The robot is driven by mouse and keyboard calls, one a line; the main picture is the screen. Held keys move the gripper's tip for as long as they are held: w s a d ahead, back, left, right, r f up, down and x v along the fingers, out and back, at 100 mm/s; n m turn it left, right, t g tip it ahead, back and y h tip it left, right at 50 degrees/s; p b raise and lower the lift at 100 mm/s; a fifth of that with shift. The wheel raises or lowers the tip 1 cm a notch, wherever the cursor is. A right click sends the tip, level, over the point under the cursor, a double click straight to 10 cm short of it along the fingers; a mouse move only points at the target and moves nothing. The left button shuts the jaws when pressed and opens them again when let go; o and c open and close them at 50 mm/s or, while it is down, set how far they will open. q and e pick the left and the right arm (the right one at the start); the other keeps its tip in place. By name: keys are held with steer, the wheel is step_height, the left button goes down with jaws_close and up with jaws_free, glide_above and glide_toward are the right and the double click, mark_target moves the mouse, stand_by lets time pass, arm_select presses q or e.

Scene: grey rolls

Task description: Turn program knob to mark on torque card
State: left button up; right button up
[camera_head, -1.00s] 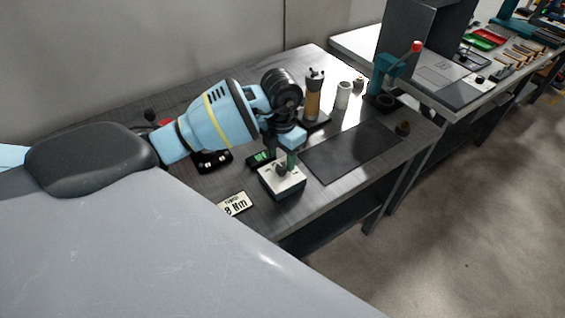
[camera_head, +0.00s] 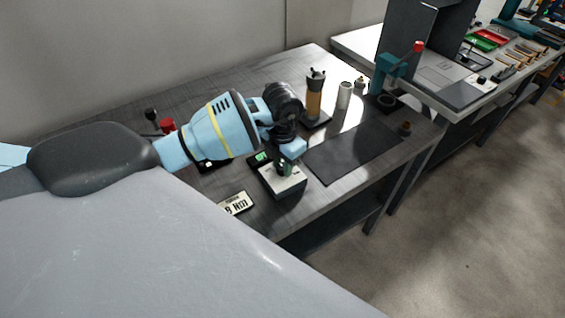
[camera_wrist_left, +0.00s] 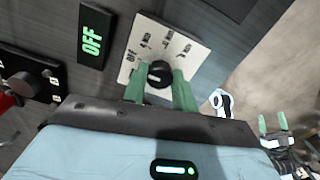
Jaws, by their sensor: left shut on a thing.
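The program knob (camera_wrist_left: 160,73) is a black round knob with a pale mark, on a white-topped box (camera_head: 285,182) with OFF and several symbols around it. My left gripper (camera_wrist_left: 160,86) has its green fingers on both sides of the knob and is shut on it. In the head view the left gripper (camera_head: 283,166) is over the box and hides most of the knob. The torque card (camera_head: 235,203), white with a black figure and unit, lies on the table left of the box. My right gripper (camera_wrist_left: 274,122) shows at the lower right of the wrist view, fingers apart and empty.
A small display (camera_wrist_left: 92,34) beside the box reads OFF in green. A black unit with a knob (camera_wrist_left: 35,78) is left of it. A dark mat (camera_head: 352,151), an orange-brown bottle-like tool (camera_head: 314,98) and a white cylinder (camera_head: 344,95) stand to the right and behind.

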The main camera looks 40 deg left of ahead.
arm_select(q)
steer(key=shift+m, duration=0.4)
arm_select(e)
steer(key=shift+s+d+f, duration=0.1)
arm_select(q)
steer(key=shift+m, duration=0.7)
steer(key=m, duration=0.3)
steer(key=shift+b, duration=0.4)
steer(key=m+b, duration=0.1)
steer(key=m, duration=0.5)
steer(key=shift+f+m, duration=0.1)
steer(key=shift+m, duration=0.3)
steer(key=m+b, duration=0.2)
steer(key=m, duration=0.4)
steer(key=shift+b, duration=0.3)
steer(key=m+b, duration=0.1)
steer(key=m, duration=0.2)
steer(key=shift+m, duration=0.3)
steer(key=shift+m+b, duration=0.55)
steer(key=shift+m, duration=0.55)
arm_select(e)
steer(key=s+f+g, duration=0.1)
steer(key=s+f, duration=0.3)
steer(key=f, duration=0.3)
steer(key=shift+a+f, duration=0.25)
steer(key=shift+f, duration=0.05)
steer(key=shift+s, duration=0.1)
